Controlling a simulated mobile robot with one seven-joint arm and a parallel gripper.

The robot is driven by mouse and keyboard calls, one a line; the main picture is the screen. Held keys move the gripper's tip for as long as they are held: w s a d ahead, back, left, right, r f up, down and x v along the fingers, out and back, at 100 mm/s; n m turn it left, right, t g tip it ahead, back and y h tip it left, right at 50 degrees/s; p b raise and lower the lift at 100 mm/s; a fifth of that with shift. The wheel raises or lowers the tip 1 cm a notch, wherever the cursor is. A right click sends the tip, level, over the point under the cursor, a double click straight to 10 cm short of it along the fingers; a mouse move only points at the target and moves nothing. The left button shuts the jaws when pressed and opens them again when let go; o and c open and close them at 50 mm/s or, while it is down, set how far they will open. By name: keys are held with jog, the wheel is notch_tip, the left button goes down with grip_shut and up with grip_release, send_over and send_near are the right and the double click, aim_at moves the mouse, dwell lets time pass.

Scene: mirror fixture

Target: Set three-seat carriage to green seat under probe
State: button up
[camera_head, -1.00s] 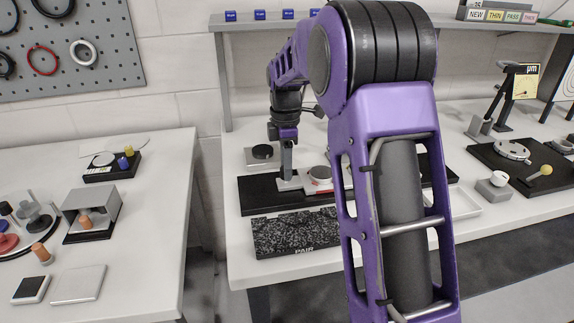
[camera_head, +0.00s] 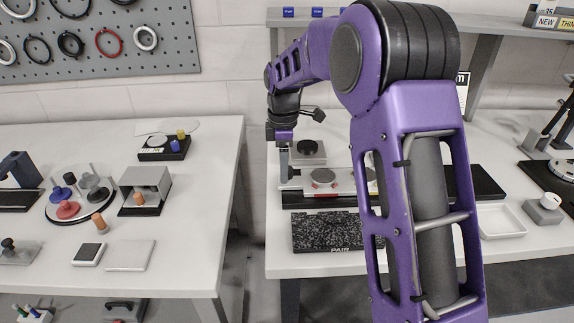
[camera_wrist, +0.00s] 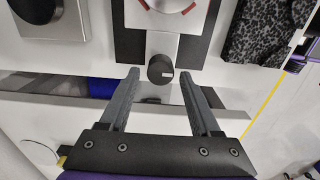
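A pale carriage (camera_head: 340,187) sits on a black base (camera_head: 488,183) on the right-hand table; my arm hides part of it. A seat with red marks (camera_head: 323,176) shows on it, and also at the top of the wrist view (camera_wrist: 166,5). No green seat is visible, and I cannot make out the probe. A dark round knob (camera_wrist: 160,68) stands on a light strip extending from the carriage. My gripper (camera_wrist: 159,76) is open, its fingers on either side of the knob with gaps. In the head view my gripper (camera_head: 284,165) is at the carriage's left end.
A black speckled block marked PAIR (camera_head: 325,232) lies in front of the base. A grey block with a dark disc (camera_head: 307,149) stands behind. A white tray (camera_head: 502,221) is at the right. The left-hand table (camera_head: 190,240) holds several small fixtures, across a gap.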

jog(key=shift+d, duration=0.2)
jog(key=shift+r, duration=0.1)
jog(key=shift+r, duration=0.35)
notch_tip(320, 180, up, 16)
jog(key=p, duration=0.2)
jog(key=shift+r+p, duration=0.25)
jog(key=shift+p, duration=0.05)
